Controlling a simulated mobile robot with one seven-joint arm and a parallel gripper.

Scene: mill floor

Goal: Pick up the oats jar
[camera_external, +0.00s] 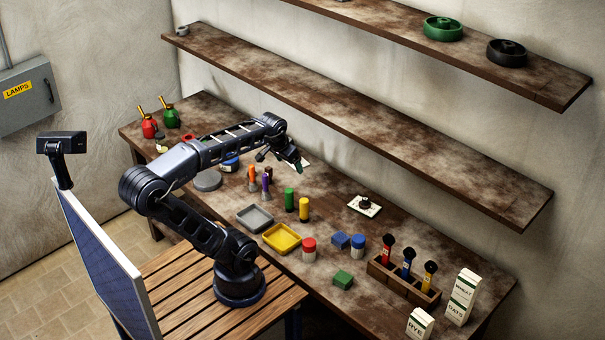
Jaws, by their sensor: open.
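No jar with a readable oats label shows. The word OATS is on the white carton (460,302) at the right end of the bench, with WHEAT above it; I cannot tell if this is one carton or two. Small jars stand mid-bench: a red-lidded one (309,251) and a blue-lidded one (357,247), their labels too small to read. My gripper (299,164) is open above the back middle of the bench, well left of the cartons. A small green and white patch shows at its fingertips; I cannot tell what it is.
A RYE carton (419,324) stands at the front right. A grey tray (255,218), a yellow tray (282,239), and green (289,200) and yellow (304,209) cylinders stand mid-bench. A long shelf (370,120) overhangs the back.

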